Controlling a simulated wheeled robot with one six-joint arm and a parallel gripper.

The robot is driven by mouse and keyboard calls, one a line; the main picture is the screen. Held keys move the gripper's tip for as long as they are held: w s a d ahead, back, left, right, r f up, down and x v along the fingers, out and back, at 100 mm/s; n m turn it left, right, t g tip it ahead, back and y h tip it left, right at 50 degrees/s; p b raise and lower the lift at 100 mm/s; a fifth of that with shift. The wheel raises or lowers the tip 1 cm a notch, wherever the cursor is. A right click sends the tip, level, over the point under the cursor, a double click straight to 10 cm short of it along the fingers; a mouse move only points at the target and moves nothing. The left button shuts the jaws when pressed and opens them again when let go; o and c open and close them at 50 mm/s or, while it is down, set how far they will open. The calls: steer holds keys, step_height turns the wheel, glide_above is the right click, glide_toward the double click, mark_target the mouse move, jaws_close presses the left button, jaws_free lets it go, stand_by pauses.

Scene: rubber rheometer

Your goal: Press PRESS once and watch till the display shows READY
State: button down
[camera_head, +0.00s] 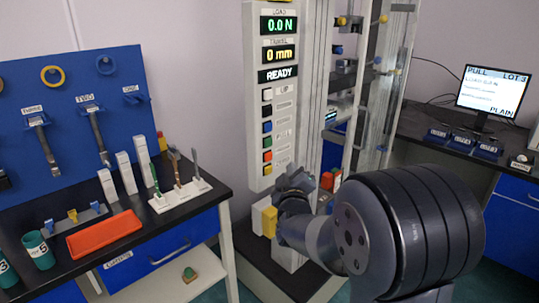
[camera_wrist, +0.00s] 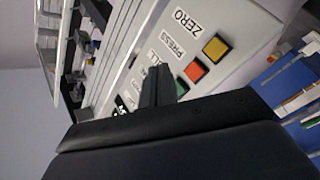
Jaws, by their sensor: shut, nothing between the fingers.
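The control panel (camera_head: 283,50) stands at the centre of the head view. Its status display (camera_head: 279,74) reads READY, with 0.0 N and 0 mm above it. The orange-red PRESS button (camera_head: 267,156) sits second from the bottom of the button column; it also shows in the wrist view (camera_wrist: 195,72), beside its PRESS label. My gripper (camera_head: 294,182) is near the panel's lower end, to the right of the buttons. In the wrist view its shut fingers (camera_wrist: 158,72) point at the panel near the PULL and PRESS labels. They partly hide the green button (camera_wrist: 181,87). Contact cannot be told.
The yellow ZERO button (camera_wrist: 216,47) neighbours PRESS, and the green button (camera_head: 267,141) is above it. A blue tool board (camera_head: 70,110) and a bench with an orange tray (camera_head: 104,235) stand left. A monitor (camera_head: 492,92) stands on the right bench.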

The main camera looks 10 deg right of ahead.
mark_target(268, 157)
steer(key=shift+w+a+p, duration=0.3)
steer(key=shift+w+a, duration=0.5)
steer(key=shift+w, duration=0.3)
steer(key=shift+w+a+p, duration=0.25)
steer(key=shift+w+a, duration=0.5)
steer(key=shift+w, duration=0.3)
stand_by(0.4)
steer(key=shift+w+a, duration=0.25)
steer(key=shift+w, duration=0.1)
